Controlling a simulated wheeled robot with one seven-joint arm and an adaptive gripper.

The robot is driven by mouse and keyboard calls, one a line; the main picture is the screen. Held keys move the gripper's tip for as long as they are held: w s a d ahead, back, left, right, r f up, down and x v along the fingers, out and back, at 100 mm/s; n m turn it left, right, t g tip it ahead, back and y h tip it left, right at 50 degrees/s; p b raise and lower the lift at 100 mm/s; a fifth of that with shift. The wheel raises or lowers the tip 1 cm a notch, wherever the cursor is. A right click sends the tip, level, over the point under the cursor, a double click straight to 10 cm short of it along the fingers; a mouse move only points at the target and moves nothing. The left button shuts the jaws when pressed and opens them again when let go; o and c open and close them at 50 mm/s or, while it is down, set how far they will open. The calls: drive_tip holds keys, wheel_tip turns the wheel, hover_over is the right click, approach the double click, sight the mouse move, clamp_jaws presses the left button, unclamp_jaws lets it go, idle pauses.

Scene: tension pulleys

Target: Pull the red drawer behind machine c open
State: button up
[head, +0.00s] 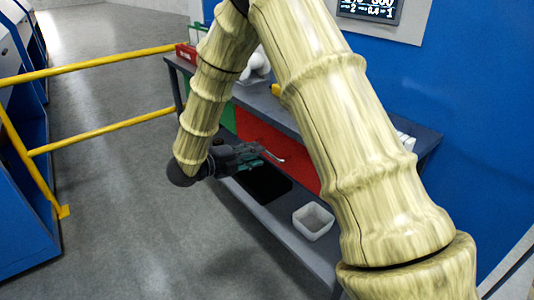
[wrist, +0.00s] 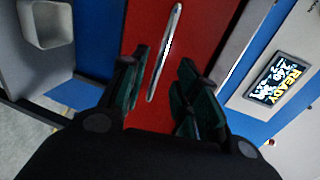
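The red drawer (head: 252,129) is the red front under the dark bench top, and it looks closed. Its silver bar handle (wrist: 165,50) runs lengthwise up the wrist view across the red front. My gripper (head: 256,160) is in front of the drawer, low beside the bench. In the wrist view my gripper (wrist: 163,65) is open, with a dark green finger on each side of the handle in the picture. The fingers do not visibly touch the handle, and the depth between them is hard to tell. My arm hides part of the drawer front in the head view.
A green front (head: 228,117) is left of the red one. A white bin (head: 313,221) and a black mat (head: 262,183) lie on the lower shelf. Yellow rails (head: 100,65) stand at left, with open grey floor below. A wall screen (wrist: 278,78) reads READY.

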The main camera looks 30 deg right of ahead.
sight(267, 152)
drive_tip(key=shift+x, duration=2.85)
clamp_jaws()
